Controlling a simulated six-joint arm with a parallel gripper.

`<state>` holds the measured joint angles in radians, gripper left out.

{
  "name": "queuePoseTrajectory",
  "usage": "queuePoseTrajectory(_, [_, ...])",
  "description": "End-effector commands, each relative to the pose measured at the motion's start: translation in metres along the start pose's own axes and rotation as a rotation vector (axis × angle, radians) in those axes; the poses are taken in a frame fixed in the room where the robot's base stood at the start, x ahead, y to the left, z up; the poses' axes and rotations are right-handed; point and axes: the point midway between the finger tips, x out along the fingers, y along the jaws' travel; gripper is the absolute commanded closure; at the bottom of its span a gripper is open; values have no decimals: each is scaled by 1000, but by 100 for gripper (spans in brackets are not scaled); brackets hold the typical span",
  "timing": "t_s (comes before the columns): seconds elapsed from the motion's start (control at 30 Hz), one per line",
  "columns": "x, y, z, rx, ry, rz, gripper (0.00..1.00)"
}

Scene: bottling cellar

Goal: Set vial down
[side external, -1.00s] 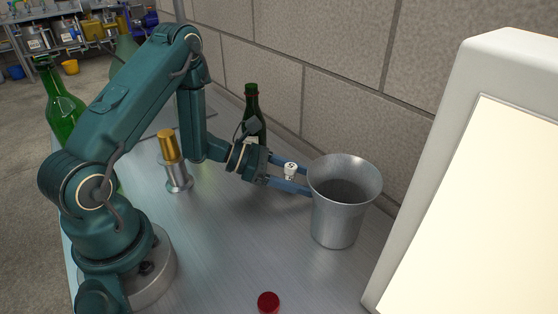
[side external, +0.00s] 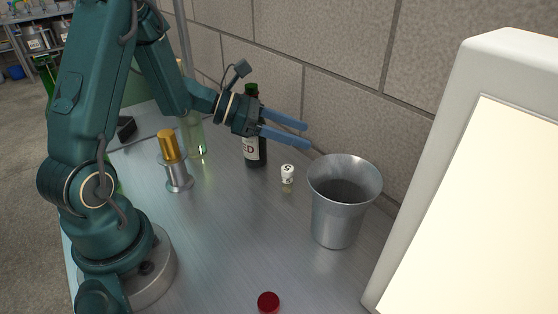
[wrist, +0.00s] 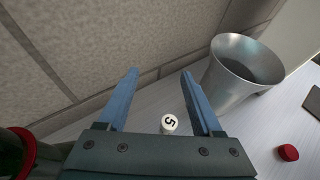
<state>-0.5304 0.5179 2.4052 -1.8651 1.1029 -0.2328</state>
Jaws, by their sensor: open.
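The vial (side external: 287,174) is small and white with a dark mark on it. It stands on the metal bench between the dark bottle and the metal bucket. In the wrist view the vial (wrist: 169,123) shows a "5" on its top, and its lower part is hidden by my gripper's body. My gripper (side external: 306,136) is open and empty, raised above and behind the vial, not touching it. In the wrist view the blue fingers of my gripper (wrist: 160,72) are spread wide with nothing between their tips.
A flared metal bucket (side external: 337,215) stands right of the vial. A dark labelled bottle (side external: 255,150) stands close behind my gripper. A gold-topped metal piece (side external: 170,160) is to the left, a red cap (side external: 268,302) at the front. A bright panel (side external: 480,210) blocks the right. The bench centre is clear.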

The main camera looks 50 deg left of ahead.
Motion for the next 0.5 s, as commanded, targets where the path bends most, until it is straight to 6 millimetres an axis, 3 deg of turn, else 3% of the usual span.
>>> queuePoseTrajectory(0.23, [-34, 11, 34, 16, -3, -9, 33])
queuePoseTrajectory(0.5, [-71, -8, 62, 50, 0, -93, 33])
